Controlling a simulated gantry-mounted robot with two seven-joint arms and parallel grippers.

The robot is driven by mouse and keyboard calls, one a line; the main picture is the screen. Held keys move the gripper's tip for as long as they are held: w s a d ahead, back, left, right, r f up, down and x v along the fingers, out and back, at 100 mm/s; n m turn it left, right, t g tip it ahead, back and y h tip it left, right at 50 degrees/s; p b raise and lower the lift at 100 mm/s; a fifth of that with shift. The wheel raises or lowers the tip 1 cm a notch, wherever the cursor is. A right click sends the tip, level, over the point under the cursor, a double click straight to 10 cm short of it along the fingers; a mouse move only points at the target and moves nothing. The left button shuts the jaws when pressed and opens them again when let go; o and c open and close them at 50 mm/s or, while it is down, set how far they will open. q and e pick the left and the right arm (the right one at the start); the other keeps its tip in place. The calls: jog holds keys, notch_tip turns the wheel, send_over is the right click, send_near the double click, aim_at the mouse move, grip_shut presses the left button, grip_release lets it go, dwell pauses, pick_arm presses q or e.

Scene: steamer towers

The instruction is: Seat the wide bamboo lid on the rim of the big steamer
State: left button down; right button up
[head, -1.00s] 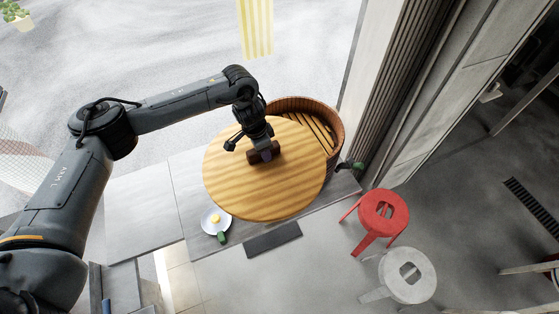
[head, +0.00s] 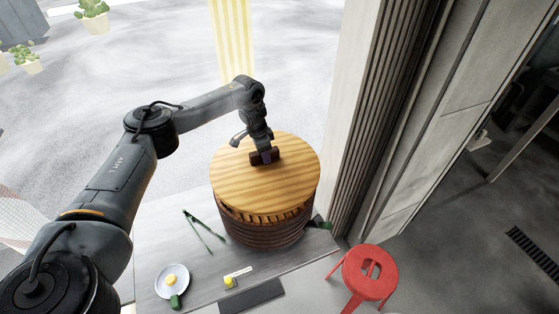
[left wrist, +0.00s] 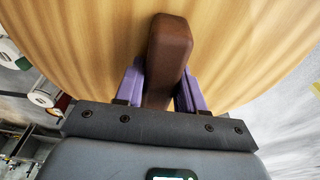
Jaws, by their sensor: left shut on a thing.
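The wide bamboo lid (head: 235,175) is a round light-wood disc over the big steamer (head: 262,234), a dark brown round tub on the grey counter. It covers most of the steamer's mouth. A band of slats and dark slots shows below the lid's near edge; I cannot tell whether the lid touches the rim. My left gripper (head: 264,156) is above the lid, shut on its brown handle. In the left wrist view the purple fingers (left wrist: 160,90) straddle the handle (left wrist: 170,42), and the lid (left wrist: 90,40) fills the background. The right gripper is out of view.
On the grey counter (head: 155,235) lie green tongs (head: 204,229), a white plate (head: 172,281) with yellow food, and a small yellow item (head: 229,282). A ribbed wall (head: 375,110) stands close to the steamer's right. A red stool (head: 368,272) is at lower right.

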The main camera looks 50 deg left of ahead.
pick_arm(q)
jog(key=shift+s+a, duration=0.25)
jog(key=shift+w, duration=0.1)
jog(key=shift+d+r+p, duration=0.1)
jog(key=shift+p, duration=0.4)
jog(key=shift+f+b, duration=0.8)
jog(key=shift+f, duration=1.4)
